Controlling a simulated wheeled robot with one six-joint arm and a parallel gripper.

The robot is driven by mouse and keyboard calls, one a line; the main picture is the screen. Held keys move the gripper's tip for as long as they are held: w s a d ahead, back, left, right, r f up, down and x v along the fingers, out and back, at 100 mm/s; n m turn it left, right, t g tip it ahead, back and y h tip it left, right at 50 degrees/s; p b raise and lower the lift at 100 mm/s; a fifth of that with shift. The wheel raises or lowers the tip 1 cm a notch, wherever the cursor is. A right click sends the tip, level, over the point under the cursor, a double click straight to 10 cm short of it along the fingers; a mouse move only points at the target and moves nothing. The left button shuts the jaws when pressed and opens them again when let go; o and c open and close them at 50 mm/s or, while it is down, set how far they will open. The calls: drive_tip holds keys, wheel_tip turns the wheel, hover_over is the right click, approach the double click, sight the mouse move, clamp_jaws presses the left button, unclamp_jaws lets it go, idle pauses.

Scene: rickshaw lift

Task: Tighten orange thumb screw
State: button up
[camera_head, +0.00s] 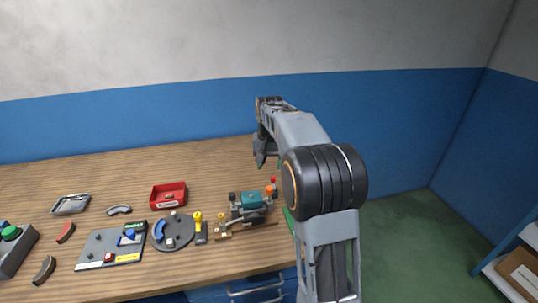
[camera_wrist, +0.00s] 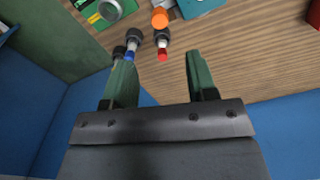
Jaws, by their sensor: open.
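The orange thumb screw (camera_head: 270,190) is at the right side of a teal and grey device (camera_head: 252,201) on the wooden table (camera_head: 110,172). In the wrist view the orange screw (camera_wrist: 160,18) is a round knob at the top, beyond a red-tipped fitting (camera_wrist: 162,50) and a blue-tipped fitting (camera_wrist: 130,52). My gripper (camera_wrist: 160,62) is open, with two green fingers set apart and nothing held between them. In the head view my gripper (camera_head: 261,158) hangs above the table behind the device. The fingers appear apart from the screw.
A red bin (camera_head: 168,194), a round grey fixture (camera_head: 173,231), a yellow-topped tool (camera_head: 199,226) and a grey panel (camera_head: 111,247) lie left of the device. The blue wall (camera_head: 150,121) runs behind the table. The table between the red bin and the wall is clear.

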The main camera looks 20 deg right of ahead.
drive_tip(key=shift+r, duration=1.6)
drive_tip(key=s+a+f+n+t, duration=0.1)
drive_tip(key=s+a, duration=0.4)
drive_tip(key=s, duration=0.6)
drive_tip(key=s+a+f+n+t, duration=0.2)
drive_tip(key=s+a+f+n, duration=0.2)
drive_tip(key=s, duration=0.7)
drive_tip(key=shift+s+a+f+t, duration=0.15)
drive_tip(key=shift+a+f+t, duration=0.15)
drive_tip(key=shift+a+f, duration=0.6)
